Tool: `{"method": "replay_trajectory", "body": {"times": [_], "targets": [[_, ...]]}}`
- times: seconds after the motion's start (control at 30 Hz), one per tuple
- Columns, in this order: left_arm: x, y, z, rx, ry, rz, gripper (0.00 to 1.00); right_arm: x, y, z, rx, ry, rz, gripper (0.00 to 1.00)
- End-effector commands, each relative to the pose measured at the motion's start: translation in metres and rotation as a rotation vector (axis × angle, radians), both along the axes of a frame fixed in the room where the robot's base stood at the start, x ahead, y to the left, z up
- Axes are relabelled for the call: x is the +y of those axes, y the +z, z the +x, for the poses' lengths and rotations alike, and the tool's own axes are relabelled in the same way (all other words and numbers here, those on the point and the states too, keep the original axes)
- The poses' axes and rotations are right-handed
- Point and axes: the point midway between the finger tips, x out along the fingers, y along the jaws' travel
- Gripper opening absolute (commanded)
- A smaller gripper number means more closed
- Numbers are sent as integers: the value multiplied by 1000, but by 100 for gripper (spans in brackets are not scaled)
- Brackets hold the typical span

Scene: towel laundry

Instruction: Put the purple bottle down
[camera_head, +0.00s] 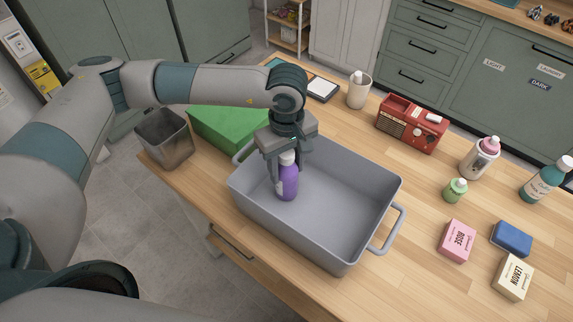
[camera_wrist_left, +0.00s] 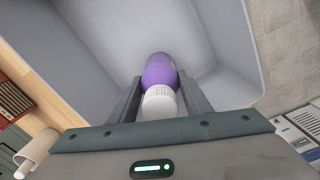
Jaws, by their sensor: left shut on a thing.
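The purple bottle (camera_head: 288,182) has a white cap and stands roughly upright inside the left part of the grey bin (camera_head: 356,205). My left gripper (camera_head: 287,158) comes from above and is shut on the bottle near its cap. The left wrist view shows the purple bottle (camera_wrist_left: 160,72) between the two fingers, with its white ribbed cap nearest the camera. I cannot tell whether its base touches the bin floor. My right gripper is not in view.
The bin's right part is empty. A green box (camera_head: 228,128) and a metal bin (camera_head: 165,138) stand left of it.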

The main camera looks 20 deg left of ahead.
Motion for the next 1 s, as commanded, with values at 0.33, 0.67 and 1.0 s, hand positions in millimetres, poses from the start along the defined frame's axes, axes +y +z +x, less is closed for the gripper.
{"method": "replay_trajectory", "body": {"times": [0.33,0.67,1.0], "targets": [[0,-2,0,0,0,0,63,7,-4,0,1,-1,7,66],[0,0,0,0,0,0,63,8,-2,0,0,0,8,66],[0,28,1,-4,-1,-1,63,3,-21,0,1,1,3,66]]}}
